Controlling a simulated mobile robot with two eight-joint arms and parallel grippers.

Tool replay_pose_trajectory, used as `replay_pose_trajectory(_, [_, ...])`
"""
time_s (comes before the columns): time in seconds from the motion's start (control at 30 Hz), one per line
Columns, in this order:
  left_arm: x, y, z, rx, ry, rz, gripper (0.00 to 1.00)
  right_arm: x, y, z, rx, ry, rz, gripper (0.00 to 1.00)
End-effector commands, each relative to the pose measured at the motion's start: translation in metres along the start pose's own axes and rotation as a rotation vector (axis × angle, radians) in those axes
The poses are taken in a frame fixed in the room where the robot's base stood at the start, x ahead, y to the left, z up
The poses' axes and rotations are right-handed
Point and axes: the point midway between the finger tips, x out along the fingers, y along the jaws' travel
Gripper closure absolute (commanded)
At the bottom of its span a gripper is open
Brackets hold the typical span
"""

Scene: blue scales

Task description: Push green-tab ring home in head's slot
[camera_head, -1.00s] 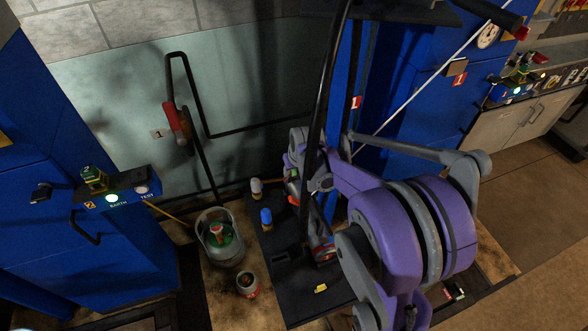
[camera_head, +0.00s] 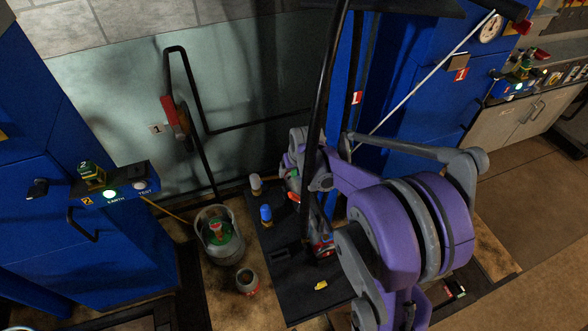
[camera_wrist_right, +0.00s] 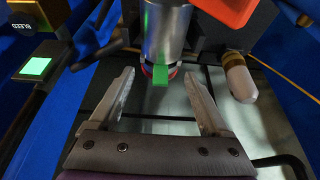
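In the right wrist view a silvery cylindrical head (camera_wrist_right: 165,32) hangs down beyond and between my right gripper's fingertips. A ring (camera_wrist_right: 146,72) with red and blue edges shows at its lower end, with a bright green tab (camera_wrist_right: 160,75) facing me. I cannot tell how deep the ring sits in the slot. My right gripper (camera_wrist_right: 163,80) is open, one finger on each side of the tab, with nothing clamped. Contact with the ring is not clear. In the head view my right arm hides most of this spot. My left gripper is not in view.
An orange block (camera_wrist_right: 225,10) and a white-tipped cylinder (camera_wrist_right: 240,82) are close on the right in the wrist view. In the head view, a blue-capped bottle (camera_head: 266,215), a bucket (camera_head: 217,249), a can (camera_head: 247,281) and a dark post (camera_head: 322,100) stand nearby.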

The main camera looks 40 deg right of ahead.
Motion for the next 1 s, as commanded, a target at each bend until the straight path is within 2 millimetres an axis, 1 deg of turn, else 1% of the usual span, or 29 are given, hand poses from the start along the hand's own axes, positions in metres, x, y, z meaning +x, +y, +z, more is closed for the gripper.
replay_pose_trajectory(0.2, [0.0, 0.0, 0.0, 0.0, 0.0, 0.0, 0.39, 0.0, 0.0, 0.0, 0.0, 0.0, 0.0, 0.2])
replay_pose_trajectory(0.33, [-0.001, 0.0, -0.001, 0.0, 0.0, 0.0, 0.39, -0.009, 0.0, 0.0, 0.001, 0.0, 0.0, 0.2])
replay_pose_trajectory(0.47, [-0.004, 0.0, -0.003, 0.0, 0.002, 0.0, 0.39, -0.031, 0.0, 0.0, 0.001, 0.0, 0.0, 0.2])
replay_pose_trajectory(0.6, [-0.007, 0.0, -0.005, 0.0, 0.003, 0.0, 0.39, -0.061, 0.0, 0.0, 0.001, 0.0, 0.001, 0.2])
replay_pose_trajectory(0.73, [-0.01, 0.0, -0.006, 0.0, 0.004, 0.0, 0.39, -0.085, 0.0, 0.0, 0.0, 0.0, 0.0, 0.2])
replay_pose_trajectory(0.83, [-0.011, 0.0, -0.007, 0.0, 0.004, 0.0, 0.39, -0.098, 0.0, 0.0, 0.0, 0.0, 0.0, 0.2])
replay_pose_trajectory(1.0, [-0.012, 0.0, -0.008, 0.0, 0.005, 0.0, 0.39, -0.108, 0.0, 0.0, 0.0, 0.0, 0.0, 0.2])
